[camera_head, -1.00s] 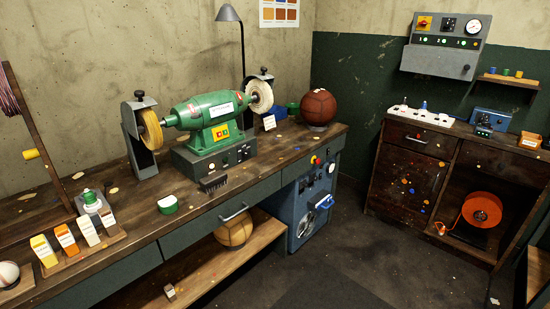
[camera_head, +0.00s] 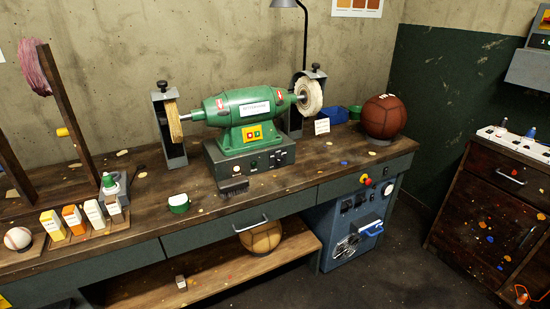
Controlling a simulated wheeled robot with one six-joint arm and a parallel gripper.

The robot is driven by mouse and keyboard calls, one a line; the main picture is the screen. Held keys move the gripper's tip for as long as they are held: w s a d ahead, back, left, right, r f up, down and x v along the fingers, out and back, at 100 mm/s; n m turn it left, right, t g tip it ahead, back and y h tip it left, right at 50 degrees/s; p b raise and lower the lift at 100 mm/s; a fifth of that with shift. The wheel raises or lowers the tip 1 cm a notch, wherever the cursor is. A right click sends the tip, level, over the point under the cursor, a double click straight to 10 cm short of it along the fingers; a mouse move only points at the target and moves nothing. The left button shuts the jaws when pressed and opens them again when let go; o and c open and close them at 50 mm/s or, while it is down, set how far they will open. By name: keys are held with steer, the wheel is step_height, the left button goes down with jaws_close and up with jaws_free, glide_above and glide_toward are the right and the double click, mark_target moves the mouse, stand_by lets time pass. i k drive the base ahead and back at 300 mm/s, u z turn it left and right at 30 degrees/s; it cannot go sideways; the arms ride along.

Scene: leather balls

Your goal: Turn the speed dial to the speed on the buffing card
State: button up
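The green buffing machine (camera_head: 250,117) stands on the workbench, with a tan wheel (camera_head: 173,121) at left and a white fluffy wheel (camera_head: 308,96) at right. Its dark base (camera_head: 248,160) carries small knobs on the front; a dark dial (camera_head: 280,157) shows at the base's right, its setting too small to read. A small white card (camera_head: 322,127) stands on the bench right of the machine; its writing is too small to read. My gripper is not in view.
A brown leather ball (camera_head: 384,117) sits at the bench's right end. A dark brush (camera_head: 233,187) and a green-and-white tin (camera_head: 179,203) lie before the machine. Several bottles (camera_head: 75,219) stand at left. A blue unit (camera_head: 350,228) is under the bench.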

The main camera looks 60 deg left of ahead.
mark_target(278, 159)
steer(key=u, duration=0.6)
steer(key=i, duration=0.8)
steer(key=u, duration=1.25)
steer(key=i, duration=0.35)
steer(key=u, duration=0.4)
